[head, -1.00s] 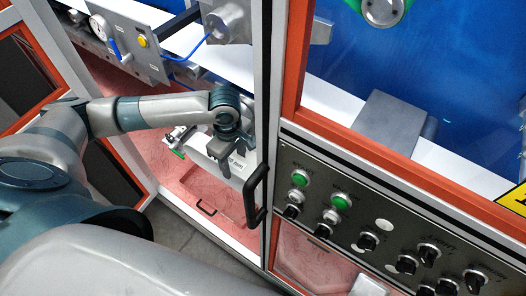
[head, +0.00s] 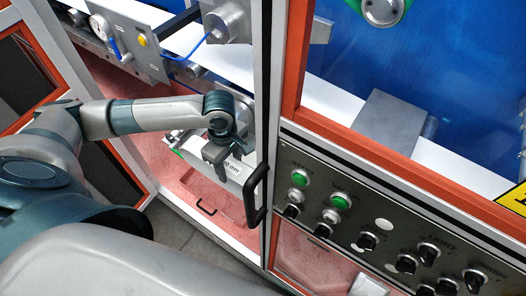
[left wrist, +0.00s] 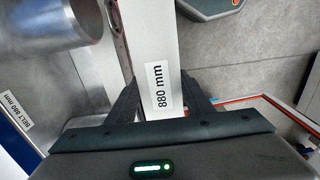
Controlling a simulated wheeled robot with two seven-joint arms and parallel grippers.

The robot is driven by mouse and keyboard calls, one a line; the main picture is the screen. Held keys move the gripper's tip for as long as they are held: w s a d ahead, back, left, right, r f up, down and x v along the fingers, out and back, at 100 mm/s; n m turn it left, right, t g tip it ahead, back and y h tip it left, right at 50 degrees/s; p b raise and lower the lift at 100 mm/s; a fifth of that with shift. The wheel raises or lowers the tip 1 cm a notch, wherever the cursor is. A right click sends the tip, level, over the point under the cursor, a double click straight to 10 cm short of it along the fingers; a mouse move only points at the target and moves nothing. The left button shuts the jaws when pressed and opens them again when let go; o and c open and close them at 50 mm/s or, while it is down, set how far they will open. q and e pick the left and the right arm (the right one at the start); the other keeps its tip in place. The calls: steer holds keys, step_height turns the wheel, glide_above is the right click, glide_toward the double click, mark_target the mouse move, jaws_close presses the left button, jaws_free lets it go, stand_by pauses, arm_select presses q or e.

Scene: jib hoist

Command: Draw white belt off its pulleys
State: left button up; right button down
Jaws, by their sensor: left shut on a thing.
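The white belt (head: 240,174) shows in the head view inside the open cabinet bay, its "880 mm" label facing up. In the left wrist view the belt (left wrist: 152,45) runs between the two dark fingers of my left gripper (left wrist: 160,97), which is shut on it; the gripper (head: 216,160) also shows in the head view. A grey metal cylinder, apparently a pulley (left wrist: 45,22), stands left of the belt in the wrist view, with a visible gap between them. Whether the belt's far part still touches a pulley is hidden. My right gripper is not in view.
A door frame post and black handle (head: 257,193) stand just right of the gripper. A control panel (head: 385,235) with knobs and green buttons lies further right. A gauge plate (head: 130,42) and metal block (head: 228,20) sit above. The pink tray floor (head: 175,185) is below.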

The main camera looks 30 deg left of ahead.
arm_select(q)
steer(key=shift+a, duration=0.15)
steer(key=shift+w+a, duration=0.25)
steer(key=shift+a, duration=1.55)
steer(key=shift+w+a, duration=0.25)
steer(key=shift+a, duration=1.5)
steer(key=shift+w+a, duration=0.25)
steer(key=shift+a, duration=1.55)
steer(key=s+a, duration=0.2)
steer(key=s, duration=1.8)
steer(key=shift+a, duration=0.35)
